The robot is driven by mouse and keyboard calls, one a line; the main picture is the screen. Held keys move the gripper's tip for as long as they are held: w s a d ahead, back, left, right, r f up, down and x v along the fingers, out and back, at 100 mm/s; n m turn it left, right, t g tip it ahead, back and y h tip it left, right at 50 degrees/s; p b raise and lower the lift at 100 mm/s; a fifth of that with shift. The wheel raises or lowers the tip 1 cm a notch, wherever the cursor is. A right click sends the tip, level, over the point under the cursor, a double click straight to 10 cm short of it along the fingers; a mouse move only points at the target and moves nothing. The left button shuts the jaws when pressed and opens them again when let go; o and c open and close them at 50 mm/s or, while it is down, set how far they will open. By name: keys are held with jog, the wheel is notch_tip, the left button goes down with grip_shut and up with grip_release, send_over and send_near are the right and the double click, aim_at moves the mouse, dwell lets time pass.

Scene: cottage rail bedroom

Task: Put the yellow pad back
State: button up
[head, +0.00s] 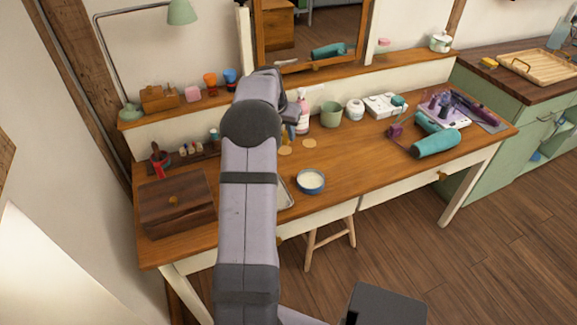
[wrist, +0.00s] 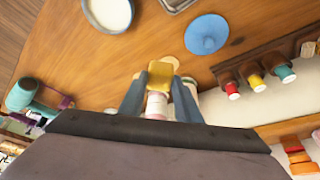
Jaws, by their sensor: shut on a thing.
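In the wrist view, my gripper (wrist: 158,92) is shut on a small yellow pad (wrist: 160,70), held between its two blue-grey fingers. The wooden tabletop lies beyond it; the gap between pad and table is hard to judge. Round tan discs lie on the table, one partly behind the pad (wrist: 171,61); two show in the head view (head: 285,151), (head: 309,142). In the head view my gripper (head: 291,122) is by the pink-and-white bottle (head: 303,115), and the pad cannot be made out. A pink-and-white bottle (wrist: 157,104) also shows between the fingers.
A bowl with white contents (head: 311,182) stands near the front edge, beside a metal tray (head: 288,196). A blue disc-like thing (wrist: 207,34) and a rack of small bottles (wrist: 257,79) are nearby. A green cup (head: 331,114), wooden box (head: 176,203) and teal dryer (head: 436,142) also stand on the table.

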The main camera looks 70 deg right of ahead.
jog(key=shift+s+d+f, duration=0.15)
jog(key=shift+s+d, duration=0.15)
jog(key=shift+s, duration=0.25)
jog(key=shift+f+p, duration=0.95)
jog(key=shift+f, duration=4)
jog(key=shift+f, duration=0.25)
jog(key=o, duration=1)
jog(key=shift+r, duration=0.1)
jog(key=shift+c, duration=0.2)
jog(key=shift+a+r, duration=0.15)
jog(key=shift+r, duration=0.45)
jog(key=b+v, duration=0.2)
jog(key=v, duration=0.9)
jog(key=shift+w, duration=0.15)
